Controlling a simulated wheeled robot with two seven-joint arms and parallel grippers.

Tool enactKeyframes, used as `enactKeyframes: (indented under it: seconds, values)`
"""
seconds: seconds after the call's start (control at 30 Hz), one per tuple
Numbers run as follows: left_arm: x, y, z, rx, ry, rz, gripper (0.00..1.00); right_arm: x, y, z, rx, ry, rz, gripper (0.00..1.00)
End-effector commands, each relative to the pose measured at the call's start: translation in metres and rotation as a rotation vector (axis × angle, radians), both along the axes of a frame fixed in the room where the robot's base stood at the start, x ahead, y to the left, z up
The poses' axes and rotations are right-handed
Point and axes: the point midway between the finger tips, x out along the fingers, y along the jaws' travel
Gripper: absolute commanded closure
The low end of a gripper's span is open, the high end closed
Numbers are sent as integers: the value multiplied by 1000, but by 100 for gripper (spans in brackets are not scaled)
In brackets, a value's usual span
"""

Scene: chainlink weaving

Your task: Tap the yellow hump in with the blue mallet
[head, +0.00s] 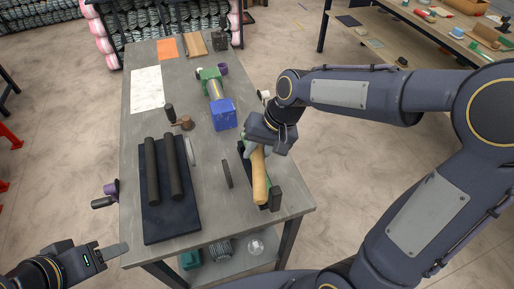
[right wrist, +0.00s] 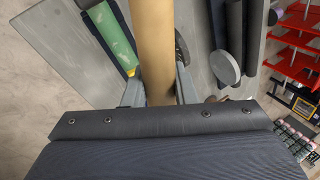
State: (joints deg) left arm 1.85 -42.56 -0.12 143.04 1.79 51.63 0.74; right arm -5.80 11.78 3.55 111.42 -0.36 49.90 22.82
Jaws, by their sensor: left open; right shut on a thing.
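My right gripper (head: 258,148) is shut on a tan wooden handle (head: 260,180) over the bench's near right part. The handle also shows between the fingers in the right wrist view (right wrist: 153,45). No blue mallet head can be made out on it. A separate blue block (head: 223,116) stands farther back, in line with a grey and yellow cylinder and a green part. Beside the handle in the right wrist view lies a green rod (right wrist: 108,35) with a small yellow tip (right wrist: 131,73); I cannot tell if this is the hump. My left gripper (head: 115,251) is open and empty, off the bench's near left corner.
Two black rollers (head: 152,172) lie on a dark mat (head: 170,225) at the left. A brown mallet-like tool (head: 183,123), a grey disc (head: 190,150) and a dark disc (head: 227,174) are near the middle. Bare bench top shows around the dark disc.

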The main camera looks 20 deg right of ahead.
Motion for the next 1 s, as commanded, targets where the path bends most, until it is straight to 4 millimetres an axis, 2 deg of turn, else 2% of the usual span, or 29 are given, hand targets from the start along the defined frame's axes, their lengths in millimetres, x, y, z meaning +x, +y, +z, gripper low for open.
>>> enactKeyframes:
  seconds: [0.03,0.1,0.2,0.5,0.57,0.73,0.8,1.0]
  values:
    - [0,0,-10,0,0,0,53,0,0,-11,1,-1,0,100]
    - [0,0,-16,0,0,0,53,0,0,-19,0,0,0,100]
    - [0,0,-8,0,0,0,53,0,0,-12,1,-1,0,100]
    - [0,0,-12,0,0,0,53,0,0,-15,1,-1,0,100]
    - [0,0,-19,0,0,0,53,0,0,-24,0,0,0,100]
    - [0,0,-49,0,0,0,53,0,0,-61,0,1,-1,100]
    - [0,0,-38,0,1,0,53,0,0,-49,1,-1,0,100]
    - [0,0,-26,0,0,0,53,0,0,-36,1,-2,-1,100]
